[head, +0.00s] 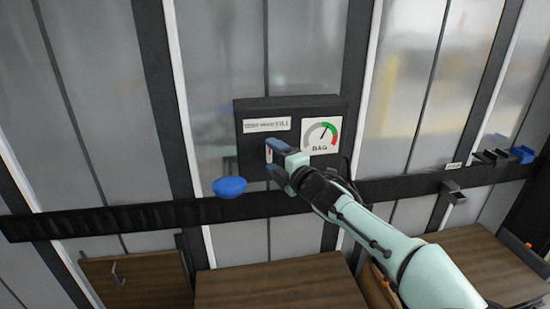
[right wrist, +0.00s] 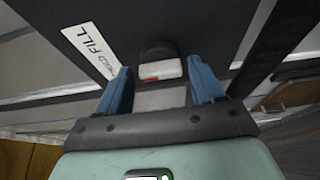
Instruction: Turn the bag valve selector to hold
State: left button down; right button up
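The valve panel is a black box (head: 243,112) on the dock door, with a white label strip (head: 267,125) ending in "FILL" and a "BAG" gauge (head: 322,135) with a green and red arc. The selector (right wrist: 158,67) shows in the right wrist view as a dark rounded knob with a pale face and a red mark. In the head view my gripper mostly hides it. My right gripper (head: 271,156) is at the panel below the label. Its blue fingers (right wrist: 161,84) are apart, one on each side of the selector's near end; contact is not visible. My left gripper is out of view.
A blue rounded knob (head: 229,187) sits left below the panel. A black horizontal rail (head: 120,218) crosses the door under it. Wooden boxes (head: 140,282) stand below. Small black and blue parts (head: 500,157) sit on the rail at the right.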

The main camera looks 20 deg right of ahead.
jog(key=shift+o, duration=0.3)
jog(key=shift+s, duration=0.3)
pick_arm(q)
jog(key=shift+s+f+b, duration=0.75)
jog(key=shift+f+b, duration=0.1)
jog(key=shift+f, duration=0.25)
pick_arm(e)
jog(key=s+d, duration=0.2)
jog(key=s, duration=1)
jog(key=shift+s, duration=0.35)
jog(key=shift+a, duration=0.1)
